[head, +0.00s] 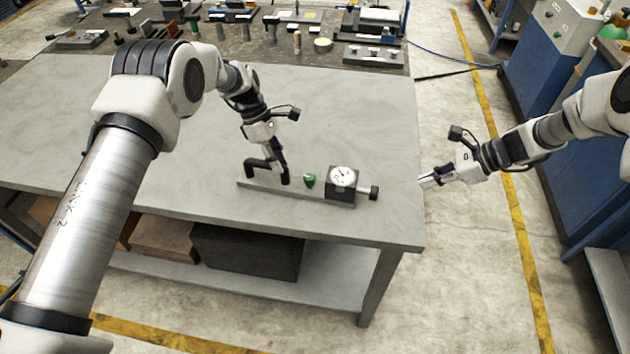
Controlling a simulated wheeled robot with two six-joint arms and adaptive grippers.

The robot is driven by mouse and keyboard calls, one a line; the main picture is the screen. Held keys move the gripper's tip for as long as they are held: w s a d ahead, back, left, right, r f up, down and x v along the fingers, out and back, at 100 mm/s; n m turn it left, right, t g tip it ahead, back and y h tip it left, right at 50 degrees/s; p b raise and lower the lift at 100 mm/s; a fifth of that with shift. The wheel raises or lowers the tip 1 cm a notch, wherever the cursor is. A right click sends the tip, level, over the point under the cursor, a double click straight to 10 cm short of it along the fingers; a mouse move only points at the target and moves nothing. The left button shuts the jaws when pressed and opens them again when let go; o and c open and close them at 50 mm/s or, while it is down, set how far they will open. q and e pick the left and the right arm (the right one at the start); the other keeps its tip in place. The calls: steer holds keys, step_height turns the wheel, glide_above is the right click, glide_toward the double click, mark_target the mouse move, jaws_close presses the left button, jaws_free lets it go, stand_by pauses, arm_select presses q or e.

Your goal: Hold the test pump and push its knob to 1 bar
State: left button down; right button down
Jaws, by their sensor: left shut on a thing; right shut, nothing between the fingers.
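The test pump (318,198) lies on the grey bench near its front edge, a long flat base with parts on it. It carries a black handle (252,165) at its left end, a small green part (309,180), and a black block with a white round gauge (342,177). The gauge reading is too small to tell. A dark knob (374,193) sticks out at the right end. My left gripper (281,172) is shut on the handle from above. My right gripper (424,183) is shut and empty, right of the knob and apart from it, by the bench's right edge.
The grey bench (190,208) is clear around the pump. Tools and fixtures stand on a dark surface (270,52) at the back. Boxes (245,250) lie on the shelf below. Blue cabinets (545,60) stand at the right, with open floor between.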

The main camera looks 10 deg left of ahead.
mark_target(367, 192)
arm_select(q)
steer(key=shift+d, duration=0.1)
arm_select(e)
steer(key=d, duration=0.3)
steer(key=shift+s+d, duration=0.15)
steer(key=x, duration=0.9)
steer(key=shift+r, duration=0.1)
steer(key=a, duration=0.4)
steer(key=shift+f, duration=0.35)
steer(key=shift+w+a, duration=0.25)
steer(key=shift+a, duration=0.2)
